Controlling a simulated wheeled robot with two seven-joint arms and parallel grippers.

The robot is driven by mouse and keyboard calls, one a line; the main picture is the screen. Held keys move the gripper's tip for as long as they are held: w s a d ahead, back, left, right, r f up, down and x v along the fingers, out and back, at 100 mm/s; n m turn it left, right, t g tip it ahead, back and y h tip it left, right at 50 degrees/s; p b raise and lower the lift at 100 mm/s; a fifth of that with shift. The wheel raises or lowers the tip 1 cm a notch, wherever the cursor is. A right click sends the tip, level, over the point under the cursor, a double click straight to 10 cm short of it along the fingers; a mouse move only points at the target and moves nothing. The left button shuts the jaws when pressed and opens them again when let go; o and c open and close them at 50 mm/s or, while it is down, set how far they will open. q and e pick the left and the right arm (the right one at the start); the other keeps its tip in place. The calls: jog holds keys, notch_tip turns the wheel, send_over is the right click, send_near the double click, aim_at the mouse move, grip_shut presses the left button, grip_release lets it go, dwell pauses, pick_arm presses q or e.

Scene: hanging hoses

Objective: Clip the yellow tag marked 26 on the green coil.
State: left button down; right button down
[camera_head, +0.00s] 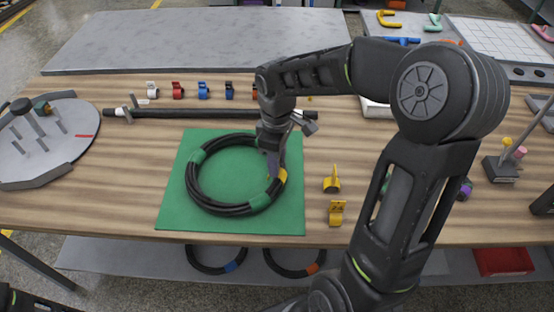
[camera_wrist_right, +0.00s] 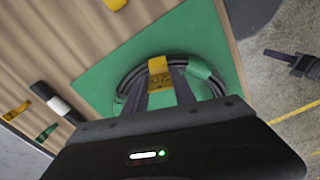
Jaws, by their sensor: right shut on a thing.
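The green coil (camera_head: 222,209), a black hose ring with green bands, lies on a green mat (camera_head: 170,215). My right gripper (camera_head: 273,172) is over the ring's right side, fingers pointing down. It is shut on a yellow tag (camera_head: 283,175). In the right wrist view the yellow tag (camera_wrist_right: 158,66) sits between the fingertips, over the coil (camera_wrist_right: 127,78); its dark marking is too small to read surely. The tag is at the hose, but I cannot tell whether it is clipped around it.
Two more yellow tags (camera_head: 332,181) (camera_head: 336,212) stand on the wooden table right of the mat. A dark rod (camera_head: 180,112) and several small coloured clips (camera_head: 203,90) line the back. A round grey tray (camera_head: 70,115) is left. Two hoses (camera_head: 215,268) (camera_head: 290,270) show below the table.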

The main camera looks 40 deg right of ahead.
jog(key=shift+f+b, duration=0.6)
jog(key=shift+f, duration=0.35)
jog(key=shift+f+b, duration=0.45)
jog(key=shift+f, duration=0.2)
dwell(0.3)
jog(key=c, duration=0.9)
grip_release()
jog(key=shift+c, duration=0.2)
notch_tip(320, 180, up, 8)
jog(key=shift+f, duration=0.1)
